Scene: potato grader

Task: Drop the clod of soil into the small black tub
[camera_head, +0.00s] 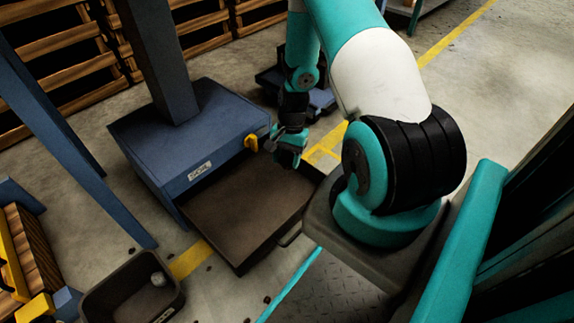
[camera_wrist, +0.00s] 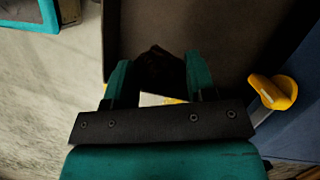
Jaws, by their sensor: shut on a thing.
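My gripper (camera_wrist: 160,78) is shut on a dark brown clod of soil (camera_wrist: 158,62), which shows between its two teal fingers in the wrist view. In the head view my gripper (camera_head: 284,152) is over the far right end of a wide brown tray, and the clod cannot be made out there. A small black tub (camera_head: 113,277) stands on the floor at the lower left of the head view, well apart from my gripper. A pale roundish lump (camera_head: 158,279) lies inside it.
The shallow brown tray (camera_head: 240,205) sits in front of a blue box with a post (camera_head: 185,135). A yellow knob (camera_head: 251,142) is on the box, close to my gripper. Wooden crates (camera_head: 30,255) stand at the left. Small dark crumbs lie on the floor.

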